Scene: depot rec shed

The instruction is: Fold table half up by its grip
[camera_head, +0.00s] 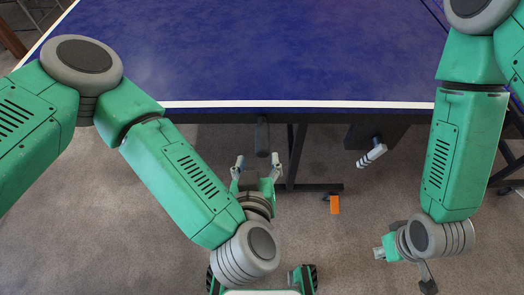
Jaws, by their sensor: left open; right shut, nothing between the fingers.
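The blue table half (270,50) with a white border line fills the upper view, its near edge running across the middle and its surface flat. A dark cylindrical grip (262,138) hangs just under that edge, left of centre. My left gripper (258,160) is open, with its two fingers pointing up toward the edge, one on either side of the grip's lower end in the picture. Whether they touch it, I cannot tell. My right gripper (379,253) is shut and empty, low at the right, away from the table edge.
A light-grey handle on a dark stem (372,155) sits under the edge, right of centre. Dark table legs (295,155) and an orange piece (334,204) are below.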

